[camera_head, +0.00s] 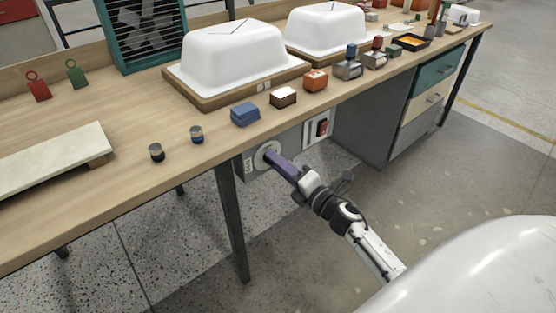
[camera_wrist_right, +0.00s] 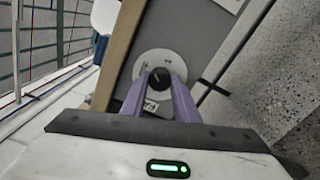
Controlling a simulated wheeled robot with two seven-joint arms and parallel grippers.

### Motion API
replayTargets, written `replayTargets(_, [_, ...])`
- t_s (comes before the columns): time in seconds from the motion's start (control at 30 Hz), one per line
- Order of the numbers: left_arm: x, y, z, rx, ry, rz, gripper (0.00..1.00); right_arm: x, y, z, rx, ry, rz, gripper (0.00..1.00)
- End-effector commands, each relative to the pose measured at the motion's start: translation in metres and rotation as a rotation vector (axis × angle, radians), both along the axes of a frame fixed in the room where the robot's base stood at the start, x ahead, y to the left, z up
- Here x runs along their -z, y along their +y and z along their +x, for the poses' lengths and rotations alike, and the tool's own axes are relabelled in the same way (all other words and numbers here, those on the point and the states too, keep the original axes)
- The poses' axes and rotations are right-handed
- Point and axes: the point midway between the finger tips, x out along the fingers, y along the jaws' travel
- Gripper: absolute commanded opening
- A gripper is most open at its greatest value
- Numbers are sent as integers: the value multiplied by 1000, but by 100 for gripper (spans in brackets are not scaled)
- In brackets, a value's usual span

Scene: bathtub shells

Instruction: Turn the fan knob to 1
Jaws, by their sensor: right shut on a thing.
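The fan knob (camera_wrist_right: 159,78) is a small black round knob with a pale pointer line, on a white round dial (camera_wrist_right: 152,61) with faint marks. In the head view the dial (camera_head: 267,155) sits on a grey box (camera_head: 248,164) under the table's front edge, and the knob is hidden by my gripper. My right gripper (camera_head: 272,157) reaches up to the dial. In the wrist view its two purple fingers (camera_wrist_right: 160,82) are on either side of the knob, shut on it. The exact pointer setting cannot be read. My left gripper is not in view.
The wooden table (camera_head: 120,185) overhangs the box, with a dark leg (camera_head: 231,215) to its left. A red switch (camera_head: 322,127) is to the right. A green fan (camera_head: 145,32) and white tub moulds (camera_head: 233,58) stand on top. The floor below is clear.

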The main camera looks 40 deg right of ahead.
Motion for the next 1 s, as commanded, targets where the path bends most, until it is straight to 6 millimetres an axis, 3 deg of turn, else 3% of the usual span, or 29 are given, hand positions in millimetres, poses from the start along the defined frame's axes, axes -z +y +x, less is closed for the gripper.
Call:
replayTargets(0.6, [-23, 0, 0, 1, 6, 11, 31, -1, -1, 0, 1, 48, 581, 5])
replayTargets(1.0, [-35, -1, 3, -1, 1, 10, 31, 1, 0, 0, 1, 69, 872, 5])
